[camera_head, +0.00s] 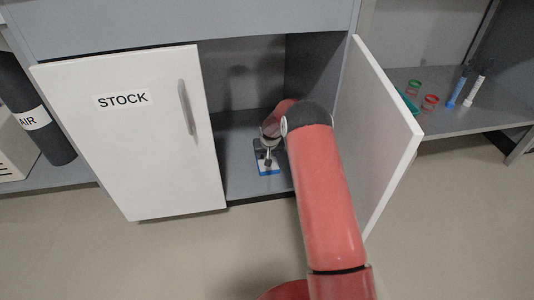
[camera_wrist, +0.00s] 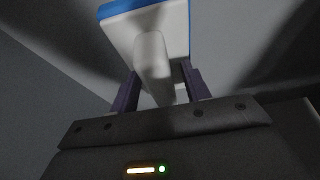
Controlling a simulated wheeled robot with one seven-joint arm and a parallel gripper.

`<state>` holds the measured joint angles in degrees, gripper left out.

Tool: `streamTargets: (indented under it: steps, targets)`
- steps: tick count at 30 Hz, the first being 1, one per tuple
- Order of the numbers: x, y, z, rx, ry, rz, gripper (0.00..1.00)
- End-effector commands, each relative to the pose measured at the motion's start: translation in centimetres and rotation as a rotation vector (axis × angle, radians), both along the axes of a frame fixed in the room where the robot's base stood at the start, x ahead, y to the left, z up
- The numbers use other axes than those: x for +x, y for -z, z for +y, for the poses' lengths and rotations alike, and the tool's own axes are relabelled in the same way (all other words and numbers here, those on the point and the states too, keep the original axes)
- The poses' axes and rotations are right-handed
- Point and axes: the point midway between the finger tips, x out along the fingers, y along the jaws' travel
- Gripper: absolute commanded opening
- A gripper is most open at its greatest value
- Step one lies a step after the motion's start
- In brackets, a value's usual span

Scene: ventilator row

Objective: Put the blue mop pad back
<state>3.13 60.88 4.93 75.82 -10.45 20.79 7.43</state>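The blue mop pad (camera_head: 268,168), with a white top and a grip standing up from it, is low inside the open cabinet. It appears to rest on the cabinet floor near the front edge. In the wrist view the pad (camera_wrist: 180,28) shows a white face with a blue edge. My gripper (camera_head: 268,146) is over the pad inside the cabinet. In the wrist view the two dark fingers of my gripper (camera_wrist: 160,80) stand on either side of the pale grip. I cannot tell whether they press on it.
The left door (camera_head: 140,140), marked STOCK, and the right door (camera_head: 375,140) frame the opening. My arm passes close to the right door. A shelf (camera_head: 465,120) at the right holds small red and green rings and upright tubes. A dark AIR cylinder (camera_head: 35,115) stands left.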

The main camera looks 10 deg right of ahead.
Motion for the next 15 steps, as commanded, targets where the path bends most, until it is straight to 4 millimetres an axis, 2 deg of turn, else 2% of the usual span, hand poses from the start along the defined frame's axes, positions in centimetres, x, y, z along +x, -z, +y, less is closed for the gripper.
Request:
streamTargets:
  steps: [9, 15]
  targets:
    - [0.0, -0.4, 0.0, 0.0, 0.0, -0.002, 0.47]
    - [-1.0, -3.3, 0.0, 0.0, 0.0, -0.002, 0.47]
